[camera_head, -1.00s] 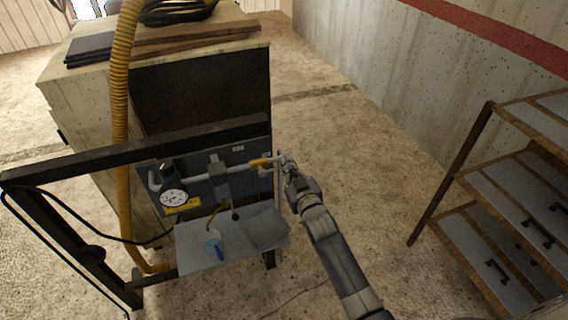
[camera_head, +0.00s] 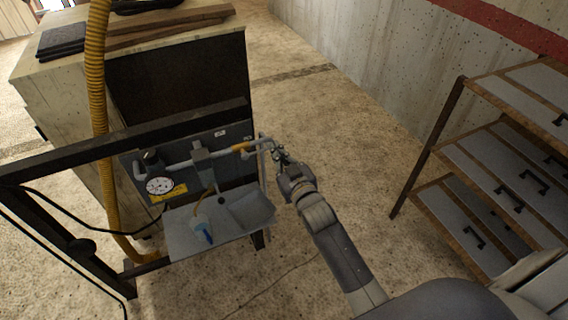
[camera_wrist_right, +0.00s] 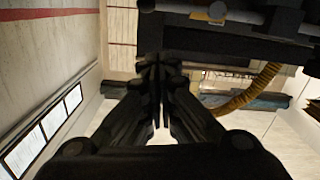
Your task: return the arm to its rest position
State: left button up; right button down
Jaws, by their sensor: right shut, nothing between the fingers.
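My right arm comes in from the lower right in the head view. Its gripper (camera_head: 280,156) is beside the right end of the rack's pipe assembly (camera_head: 181,165), close to the pipe's orange section (camera_head: 241,147). I cannot tell in the head view whether it touches the pipe. In the right wrist view the right gripper (camera_wrist_right: 159,66) has its fingers together with nothing between them. The pipe and rack panel show above it there, apart from the fingertips. My left gripper is not in view.
A dark rack frame (camera_head: 120,148) carries a gauge (camera_head: 159,186) and a grey tray (camera_head: 185,241) with a blue-and-white item (camera_head: 203,231). A yellow hose (camera_head: 96,75) hangs at left. A drawer shelf (camera_head: 487,190) stands at right. Floor between rack and shelf is clear.

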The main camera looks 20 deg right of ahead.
jog(key=s+f+g+b, duration=0.1)
jog(key=s+f+g, duration=0.35)
jog(key=f, duration=0.75)
jog(key=s+a+f+g, duration=0.1)
jog(key=s+f, duration=0.7)
jog(key=f, duration=0.4)
jog(key=s+f+g+b, duration=0.1)
jog(key=s+f+g, duration=0.35)
jog(key=f, duration=0.75)
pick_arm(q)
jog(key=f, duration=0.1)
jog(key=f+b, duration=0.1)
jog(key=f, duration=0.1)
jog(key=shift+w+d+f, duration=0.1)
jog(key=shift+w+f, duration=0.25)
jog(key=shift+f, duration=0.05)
pick_arm(e)
jog(key=s+d+f+g, duration=0.1)
jog(key=s+f, duration=0.5)
jog(key=s, duration=0.6)
jog(key=s+d+f+g, duration=0.1)
jog(key=s+f+g, duration=0.2)
jog(key=s+f, duration=0.4)
jog(key=s+d+f+g, duration=0.1)
jog(key=s+f, duration=0.5)
jog(key=s, duration=1.1)
jog(key=shift+s+f+g+h, duration=0.25)
jog(key=shift+f+g+h, duration=0.1)
jog(key=shift+g, duration=0.35)
